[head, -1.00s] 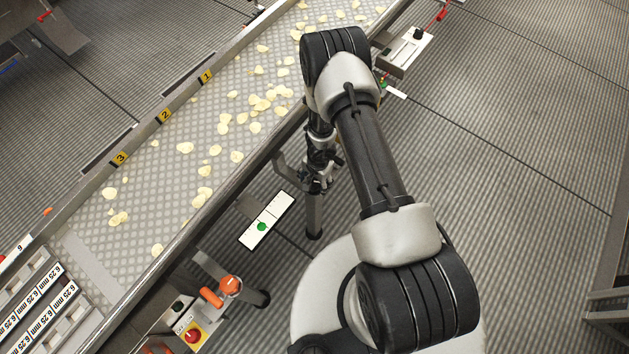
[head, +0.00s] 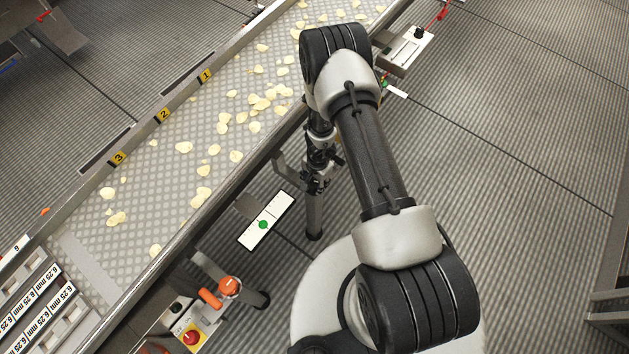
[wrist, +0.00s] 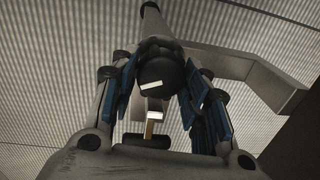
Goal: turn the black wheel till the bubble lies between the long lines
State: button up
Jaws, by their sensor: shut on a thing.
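The black wheel (wrist: 157,72) is in the middle of the wrist view, a dark round knob with a white mark on its face. My gripper (wrist: 160,88) has its blue-padded fingers on both sides of the wheel and is shut on it. In the head view my gripper (head: 317,178) is small and dark beside the conveyor, and the wheel cannot be made out there. The white level plate (head: 281,204) lies slanted beside the conveyor. Its green bubble (head: 263,224) sits near the plate's middle, slightly toward the lower-left end. The long lines are too fine to tell apart.
The conveyor (head: 190,130) with scattered chips runs diagonally along my left. An orange handle (head: 229,286) and a red button on a yellow plate (head: 191,337) are at lower left. A grey control box (head: 405,50) stands beyond my arm.

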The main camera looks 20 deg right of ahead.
jog(key=shift+f+m+b, duration=0.25)
jog(key=shift+m+b, duration=0.75)
jog(key=shift+b, duration=0.15)
jog(key=shift+r+m+b, duration=0.25)
jog(key=shift+m+b, duration=0.1)
jog(key=shift+m, duration=0.65)
jog(key=o, duration=1)
jog(key=shift+o, duration=0.2)
